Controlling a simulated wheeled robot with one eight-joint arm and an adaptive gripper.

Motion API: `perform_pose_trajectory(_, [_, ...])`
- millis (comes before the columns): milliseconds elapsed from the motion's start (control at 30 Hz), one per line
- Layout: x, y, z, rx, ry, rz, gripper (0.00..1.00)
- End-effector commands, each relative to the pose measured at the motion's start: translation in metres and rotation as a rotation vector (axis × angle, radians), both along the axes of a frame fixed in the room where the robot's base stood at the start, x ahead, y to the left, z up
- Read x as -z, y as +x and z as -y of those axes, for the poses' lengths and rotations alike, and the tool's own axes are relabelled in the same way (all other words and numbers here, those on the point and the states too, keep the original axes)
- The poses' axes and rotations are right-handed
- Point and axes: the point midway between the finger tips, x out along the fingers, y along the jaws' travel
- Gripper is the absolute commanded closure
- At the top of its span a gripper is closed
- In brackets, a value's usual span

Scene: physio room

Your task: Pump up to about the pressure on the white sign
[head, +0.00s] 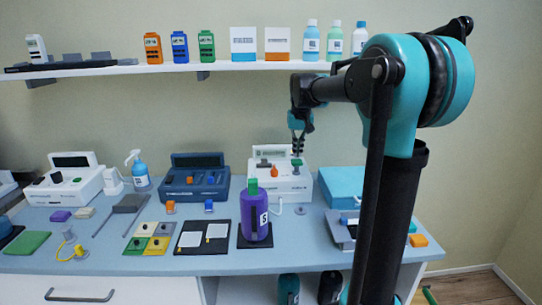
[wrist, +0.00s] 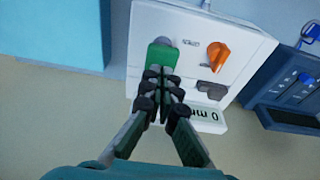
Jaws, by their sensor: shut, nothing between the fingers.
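The white pump unit (head: 285,188) stands at the back of the bench, behind a purple bottle. My gripper (head: 297,150) is shut and empty, pointing down over the green button. In the wrist view its fingertips (wrist: 163,72) overlap the button's edge; I cannot tell whether they touch it. No readable pressure sign shows.
The purple bottle (head: 254,215) stands close in front of the unit. A blue device (head: 194,181) is to its left and a light-blue box (head: 341,187) to its right. Two cards, one blue and white (head: 243,43), one orange and white (head: 277,43), stand on the shelf, their text unreadable.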

Motion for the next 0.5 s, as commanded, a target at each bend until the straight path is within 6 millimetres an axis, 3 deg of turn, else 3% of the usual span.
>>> perform_pose_trajectory(500, [0.022, 0.0, 0.0, 0.0, 0.0, 0.0, 1.0])
